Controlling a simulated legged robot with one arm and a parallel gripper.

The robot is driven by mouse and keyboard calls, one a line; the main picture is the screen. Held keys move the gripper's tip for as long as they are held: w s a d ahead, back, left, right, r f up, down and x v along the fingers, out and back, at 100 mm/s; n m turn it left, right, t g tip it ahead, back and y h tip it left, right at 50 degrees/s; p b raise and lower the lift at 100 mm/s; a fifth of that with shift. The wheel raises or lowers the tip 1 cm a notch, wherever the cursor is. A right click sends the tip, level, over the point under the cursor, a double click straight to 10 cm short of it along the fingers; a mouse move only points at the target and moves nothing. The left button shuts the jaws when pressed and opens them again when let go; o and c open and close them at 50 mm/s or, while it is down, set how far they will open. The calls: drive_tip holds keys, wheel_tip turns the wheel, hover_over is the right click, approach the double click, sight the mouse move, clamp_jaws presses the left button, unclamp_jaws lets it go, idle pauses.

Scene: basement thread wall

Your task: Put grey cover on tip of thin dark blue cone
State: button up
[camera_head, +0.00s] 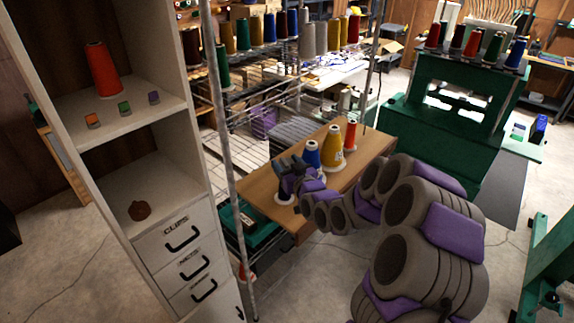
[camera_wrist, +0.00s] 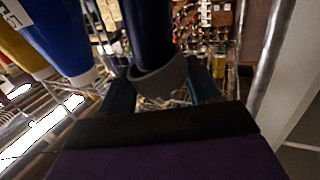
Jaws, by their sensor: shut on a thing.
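My gripper (camera_head: 291,172) is over the near left part of the wooden table and shut on the grey cover. In the wrist view, the cover (camera_wrist: 165,80) sits between my fingers (camera_wrist: 160,92), around the narrow end of the thin dark blue cone (camera_wrist: 149,35). I cannot tell how far the cover is over the tip, or whether they touch. In the head view, my gripper hides most of this cone; only its low part (camera_head: 284,191) and pale base show. The cover does not show clearly there.
A thicker blue cone (camera_head: 312,156), a yellow cone (camera_head: 335,150) and a red cone (camera_head: 351,131) stand close behind on the wooden table (camera_head: 366,152). A metal post (camera_head: 226,150) and a white cabinet (camera_head: 150,195) are at the left. The table's right end is bare.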

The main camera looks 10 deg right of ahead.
drive_tip(key=shift+f, duration=0.15)
drive_tip(key=shift+d+f, duration=0.15)
drive_tip(key=shift+d, duration=0.2)
drive_tip(key=o, duration=1.3)
drive_tip(key=shift+a, duration=0.15)
drive_tip(key=shift+c, duration=0.2)
drive_tip(key=shift+s, duration=0.1)
